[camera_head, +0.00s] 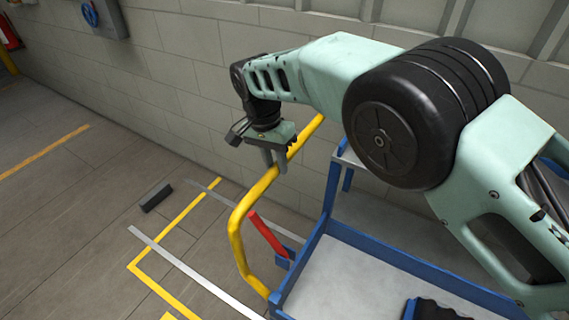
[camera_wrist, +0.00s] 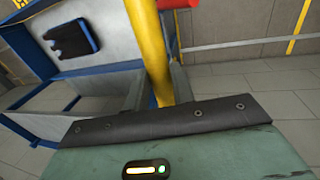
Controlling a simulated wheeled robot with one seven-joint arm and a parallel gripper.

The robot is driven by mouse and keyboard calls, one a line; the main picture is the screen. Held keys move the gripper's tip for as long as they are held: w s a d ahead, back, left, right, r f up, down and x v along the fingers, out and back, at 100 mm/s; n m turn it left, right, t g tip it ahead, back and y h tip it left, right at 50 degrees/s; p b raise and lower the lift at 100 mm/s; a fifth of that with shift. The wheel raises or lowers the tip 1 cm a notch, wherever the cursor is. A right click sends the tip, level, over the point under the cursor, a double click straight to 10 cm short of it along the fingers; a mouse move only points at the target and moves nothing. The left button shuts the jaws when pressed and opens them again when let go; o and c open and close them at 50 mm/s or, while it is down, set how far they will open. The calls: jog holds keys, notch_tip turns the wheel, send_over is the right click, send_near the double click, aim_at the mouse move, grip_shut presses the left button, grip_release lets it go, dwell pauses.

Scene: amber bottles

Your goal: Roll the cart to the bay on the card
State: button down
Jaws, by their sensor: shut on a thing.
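The cart (camera_head: 345,275) has a blue frame and grey decks and stands at the lower right in the head view; my arm hides part of it. Its yellow tube handle (camera_head: 240,222) rises at its left end, with a red lever (camera_head: 267,235) beside it. My gripper (camera_head: 274,157) is shut on the upper part of the handle. In the wrist view the handle (camera_wrist: 148,45) runs between the fingers (camera_wrist: 157,90). A yellow-lined floor bay (camera_head: 150,253) lies left of the cart, partly out of frame. I cannot make out the card.
A dark block (camera_head: 156,196) lies on the floor near the yellow lines. Pale grey strips (camera_head: 190,270) cross the floor. A block wall (camera_head: 185,70) runs behind the cart. A dark item in a blue holder (camera_head: 430,309) is on the cart's deck. Open floor lies to the left.

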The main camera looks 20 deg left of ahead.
jog(key=shift+w+a, duration=0.25)
jog(key=shift+a, duration=0.6)
jog(key=shift+w+a, duration=0.2)
jog(key=shift+a, duration=0.65)
jog(key=c, duration=1.2)
grip_release()
jog(key=shift+r, duration=0.1)
jog(key=shift+r+p, duration=1.05)
jog(key=shift+r, duration=3.9)
